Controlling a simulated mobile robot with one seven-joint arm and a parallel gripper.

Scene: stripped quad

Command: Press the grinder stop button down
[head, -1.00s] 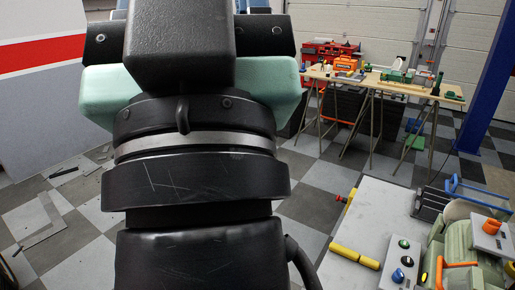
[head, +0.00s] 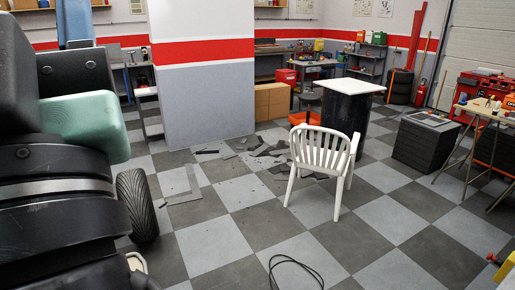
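The grinder and its stop button are not in view now. Only a yellow piece with a red knob (head: 494,258) shows at the lower right edge. My arm fills the left side, with black links, a pale metal ring and a mint-green part. No held thing is visible.
A white plastic chair (head: 322,165) stands mid-floor, before a black drum with a white top (head: 350,85). Dark debris (head: 265,150) lies by the wall pillar (head: 205,105). A black cable (head: 295,268) lies in front. A tyre (head: 137,205) stands beside my arm. A trestle table (head: 490,113) is at right.

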